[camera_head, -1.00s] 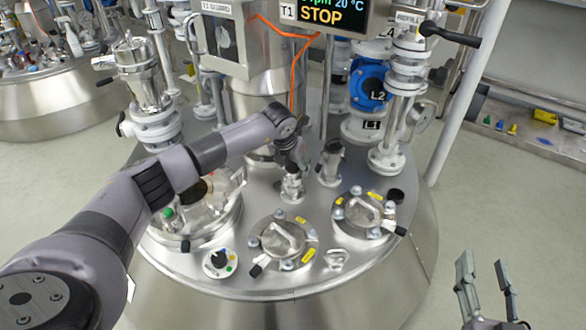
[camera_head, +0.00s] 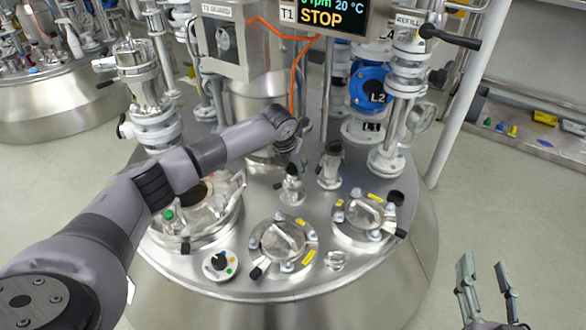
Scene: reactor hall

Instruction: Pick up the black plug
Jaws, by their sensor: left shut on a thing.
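My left gripper (camera_head: 289,158) points down over a small metal port (camera_head: 292,190) in the middle of the steel vessel lid (camera_head: 320,275). It is shut on a small dark piece, apparently the black plug (camera_head: 291,169), at the top of that port. The fingers and wrist hide much of it, and I cannot tell whether it is clear of the port. My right gripper (camera_head: 484,266) is open and empty at the lower right, beyond the lid's edge.
A similar port with a black top (camera_head: 331,165) stands just right of the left gripper. Clamped hatches (camera_head: 283,240) and a control knob (camera_head: 220,264) are in front. Orange cable (camera_head: 292,75) and the blue valve (camera_head: 369,86) rise behind.

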